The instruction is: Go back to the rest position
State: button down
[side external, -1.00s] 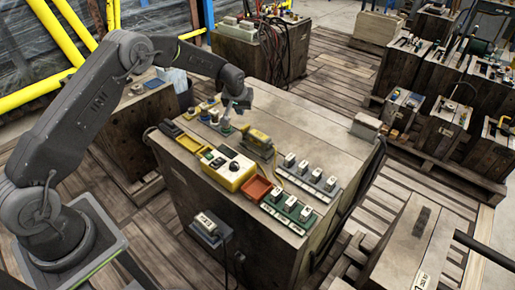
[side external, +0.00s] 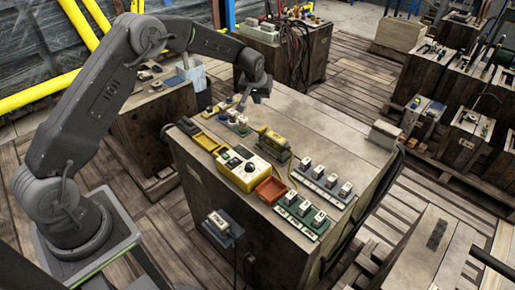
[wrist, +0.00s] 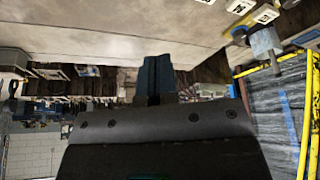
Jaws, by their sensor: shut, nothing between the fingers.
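My gripper (side external: 262,97) hangs over the back left part of the large wooden crate top (side external: 325,125). Its fingers are shut and hold nothing. It is close above and just right of a row of small knobs (side external: 240,125), and a small gap seems to show, though contact is hard to judge. In the wrist view the closed fingers (wrist: 156,75) show as one dark blue-grey block, with the pale worktop beyond them. My arm is bent, reaching from the base at the left over to the crate.
On the crate stand a yellow control box (side external: 245,170), an orange-red tray (side external: 270,190), a yellow device (side external: 273,143) and rows of white switches (side external: 325,180). A pale block (side external: 384,134) stands at the right. Cables hang from a crate (side external: 285,50) behind.

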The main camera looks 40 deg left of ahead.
jog(key=s+d+r+m, duration=0.1)
jog(key=s+d+r, duration=0.2)
jog(key=s+r, duration=0.35)
jog(key=s+d+r+m+t, duration=0.1)
jog(key=s+d+r, duration=0.1)
jog(key=s+r, duration=0.45)
jog(key=s+d+r+m, duration=0.1)
jog(key=s+d+r, duration=0.2)
jog(key=s+r, duration=0.3)
jog(key=s+d+m+h, duration=0.1)
jog(key=s+d, duration=0.1)
jog(key=s, duration=0.8)
jog(key=s+d+r+m+h, duration=0.1)
jog(key=s+d, duration=0.2)
jog(key=s, duration=0.8)
jog(key=shift+s+m+t, duration=0.3)
jog(key=shift+m, duration=0.1)
jog(key=c, duration=1.8)
grip_release()
jog(key=shift+r, duration=0.15)
